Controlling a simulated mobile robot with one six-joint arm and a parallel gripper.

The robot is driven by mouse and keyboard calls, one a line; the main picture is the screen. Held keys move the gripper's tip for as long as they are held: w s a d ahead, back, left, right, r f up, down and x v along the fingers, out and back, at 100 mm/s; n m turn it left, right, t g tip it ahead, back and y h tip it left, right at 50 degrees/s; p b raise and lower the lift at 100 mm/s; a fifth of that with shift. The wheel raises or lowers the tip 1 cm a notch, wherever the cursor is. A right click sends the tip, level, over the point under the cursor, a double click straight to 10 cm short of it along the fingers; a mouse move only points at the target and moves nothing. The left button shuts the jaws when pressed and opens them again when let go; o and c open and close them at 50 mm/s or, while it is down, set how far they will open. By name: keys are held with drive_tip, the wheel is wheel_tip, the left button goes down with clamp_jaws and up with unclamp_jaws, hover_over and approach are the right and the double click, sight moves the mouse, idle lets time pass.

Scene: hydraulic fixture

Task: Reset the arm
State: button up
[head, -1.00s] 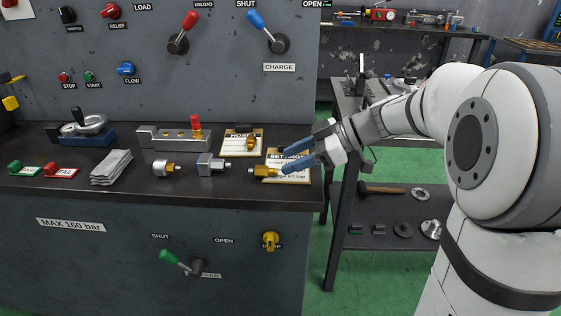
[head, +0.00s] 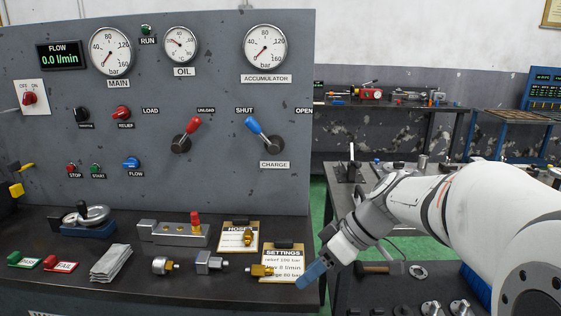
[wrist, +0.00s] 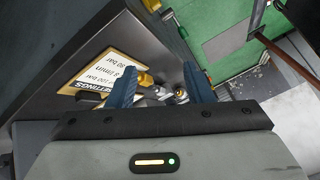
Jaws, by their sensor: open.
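My gripper (head: 318,270) is at the right end of the dark bench in the head view, over or beside the right edge of the settings card (head: 283,262). Its blue fingers stand apart in the wrist view (wrist: 160,88), with nothing held between them. A brass fitting (head: 259,270) lies at the left edge of the settings card, left of my gripper and apart from it. In the wrist view the settings card (wrist: 103,68) lies to the left of the fingers, and small metal fittings (wrist: 165,94) show beyond them. My arm reaches in from the right.
The bench holds a steel block fitting (head: 208,262), a round fitting (head: 161,265), a folded cloth (head: 110,263) and a manifold with a red knob (head: 172,233). The gauge panel (head: 215,90) stands behind. A side table with parts (head: 380,268) is at right.

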drive_tip(key=s+d+r+m+t+h+p, duration=0.2)
drive_tip(key=s+d+r+m+h+p, duration=0.5)
drive_tip(key=s+m+p, duration=0.4)
drive_tip(key=shift+d+r+m+h+p, duration=0.3)
drive_tip(key=shift+d+r+h+p, duration=0.1)
drive_tip(key=shift+d+p, duration=0.15)
